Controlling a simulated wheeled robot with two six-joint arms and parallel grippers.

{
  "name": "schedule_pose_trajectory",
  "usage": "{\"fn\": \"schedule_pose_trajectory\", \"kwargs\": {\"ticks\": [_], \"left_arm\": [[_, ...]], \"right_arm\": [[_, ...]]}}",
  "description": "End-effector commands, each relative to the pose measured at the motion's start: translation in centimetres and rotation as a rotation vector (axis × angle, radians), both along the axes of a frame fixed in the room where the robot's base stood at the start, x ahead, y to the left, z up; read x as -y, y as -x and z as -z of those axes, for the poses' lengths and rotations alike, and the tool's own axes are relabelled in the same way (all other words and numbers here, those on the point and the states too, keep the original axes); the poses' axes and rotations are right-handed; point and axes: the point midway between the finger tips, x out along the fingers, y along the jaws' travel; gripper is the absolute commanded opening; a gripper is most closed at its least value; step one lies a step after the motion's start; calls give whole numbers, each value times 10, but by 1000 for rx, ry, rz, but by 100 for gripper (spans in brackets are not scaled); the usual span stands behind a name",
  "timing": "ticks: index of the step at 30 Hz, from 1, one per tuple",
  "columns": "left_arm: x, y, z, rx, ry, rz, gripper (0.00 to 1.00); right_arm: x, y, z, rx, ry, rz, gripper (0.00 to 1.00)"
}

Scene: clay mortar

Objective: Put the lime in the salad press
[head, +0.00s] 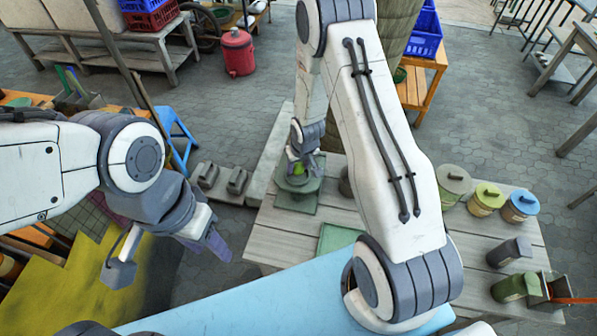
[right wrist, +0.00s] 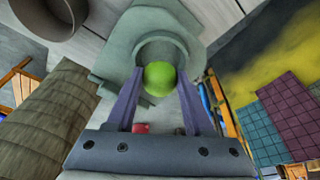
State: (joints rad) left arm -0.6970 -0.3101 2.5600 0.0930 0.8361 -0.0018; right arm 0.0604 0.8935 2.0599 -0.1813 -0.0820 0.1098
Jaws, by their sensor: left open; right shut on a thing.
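The green lime (right wrist: 159,79) is between the fingers of my right gripper (right wrist: 158,92) in the right wrist view. In the head view the lime (head: 299,169) shows as a small green spot beneath the right gripper (head: 300,162). The grey-green clay mortar (right wrist: 182,46), which I take for the salad press, lies just beyond the lime, its round mouth behind it. In the head view the mortar (head: 299,184) stands on a green square mat, directly below the right gripper. I cannot tell whether the lime touches it. My left gripper (head: 168,260) is open and empty at the left.
A dark round pot (right wrist: 46,14) stands close beside the mortar. Lidded jars (head: 453,182) and dark containers (head: 516,287) stand on the right of the wooden table (head: 268,238). A light blue surface (head: 265,300) lies in front. Another green mat (head: 338,237) lies near the table's middle.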

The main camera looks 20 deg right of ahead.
Motion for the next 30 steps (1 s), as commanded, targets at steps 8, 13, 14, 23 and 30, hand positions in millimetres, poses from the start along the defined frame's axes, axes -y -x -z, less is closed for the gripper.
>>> {"fn": "schedule_pose_trajectory", "kwargs": {"ticks": [8,13,14,23,30], "left_arm": [[0,0,-5,0,0,1,50],[0,0,-4,0,0,1,50],[0,0,-4,0,0,1,50],[0,0,-2,0,0,0,50],[0,0,-8,0,0,1,50]], "right_arm": [[0,0,19,2,0,-1,0],[0,0,19,2,0,-1,0],[0,0,20,2,0,-1,0],[1,0,22,2,0,0,65],[1,-1,15,2,0,0,65]]}}
